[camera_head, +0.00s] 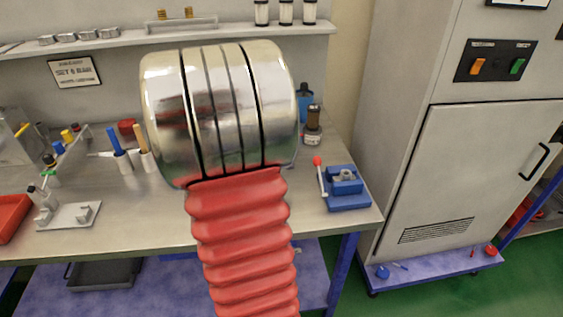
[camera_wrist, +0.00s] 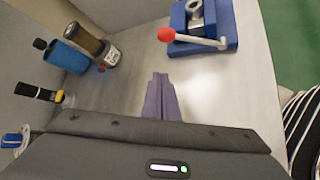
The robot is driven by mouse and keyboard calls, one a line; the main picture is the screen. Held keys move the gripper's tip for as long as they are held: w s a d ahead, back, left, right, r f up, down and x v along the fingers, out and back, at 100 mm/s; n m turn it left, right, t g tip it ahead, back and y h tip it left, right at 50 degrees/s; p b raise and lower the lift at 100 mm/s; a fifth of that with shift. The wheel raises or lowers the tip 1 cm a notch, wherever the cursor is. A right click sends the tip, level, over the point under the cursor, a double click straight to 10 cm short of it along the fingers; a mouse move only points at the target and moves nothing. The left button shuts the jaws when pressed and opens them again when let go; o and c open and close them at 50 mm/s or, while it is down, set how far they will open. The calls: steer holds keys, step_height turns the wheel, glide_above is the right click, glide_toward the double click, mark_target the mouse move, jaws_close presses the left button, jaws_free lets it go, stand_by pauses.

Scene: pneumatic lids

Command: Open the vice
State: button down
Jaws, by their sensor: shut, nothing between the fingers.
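The vice (camera_head: 346,188) is a small blue block with a grey metal part held at its top. It stands at the right end of the metal bench. Its lever (camera_head: 321,182) has a red ball end and stands up on the vice's left side. In the wrist view the vice (camera_wrist: 203,22) is at the top, with the lever (camera_wrist: 195,40) reaching left to its red ball (camera_wrist: 166,34). My gripper (camera_wrist: 160,76) is shut and empty, a little short of the red ball and apart from it. My own red-sleeved arm hides the gripper in the head view.
A brown-topped cylinder (camera_head: 313,122) and a blue bottle (camera_head: 305,97) stand behind the vice; both show at left in the wrist view. A grey cabinet (camera_head: 475,170) stands to the right. The bench top (camera_wrist: 125,95) around my fingers is clear.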

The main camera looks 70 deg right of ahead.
steer(key=x, duration=0.6)
steer(key=shift+s+d+f, duration=0.1)
steer(key=shift+f, duration=0.05)
steer(key=shift+s+a+r, duration=0.15)
steer(key=shift+s+r, duration=0.45)
steer(key=shift+r, duration=0.15)
steer(key=shift+s+a+r, duration=0.2)
steer(key=shift+s+r, duration=0.45)
steer(key=shift+r, duration=0.15)
steer(key=shift+w, duration=0.1)
steer(key=shift+a+r, duration=0.1)
